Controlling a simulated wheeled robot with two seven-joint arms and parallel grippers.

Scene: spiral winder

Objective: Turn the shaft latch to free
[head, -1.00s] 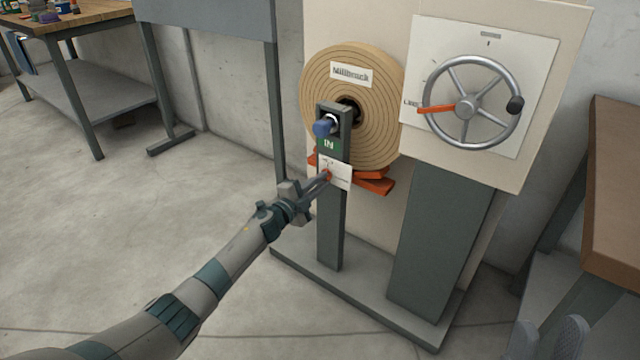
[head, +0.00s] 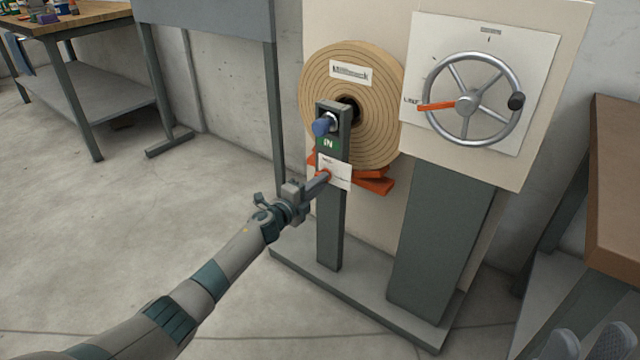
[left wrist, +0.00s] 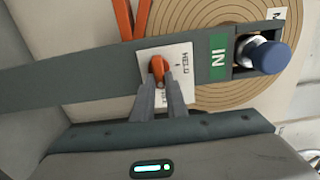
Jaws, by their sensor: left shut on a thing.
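The shaft latch is a small orange lever (left wrist: 160,68) on a white plate (left wrist: 178,62) marked HELD, set on the dark upright post (head: 330,230). In the head view only a bit of the orange latch (head: 325,174) shows past my fingers. My left gripper (head: 322,180) is shut on the latch; in the left wrist view its two fingers (left wrist: 160,88) close on either side of the orange lever. The other words on the plate are partly hidden. My right gripper (head: 560,347) shows only as two grey fingertips, apart and empty, at the bottom right edge.
Above the plate are a green IN label (head: 328,144) and a blue knob (head: 322,126). Behind the post is a brown wound roll (head: 385,110) over orange supports (head: 375,185). A spoked handwheel (head: 490,130) is at right, beside a brown-topped table (head: 615,190). Floor at left is clear.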

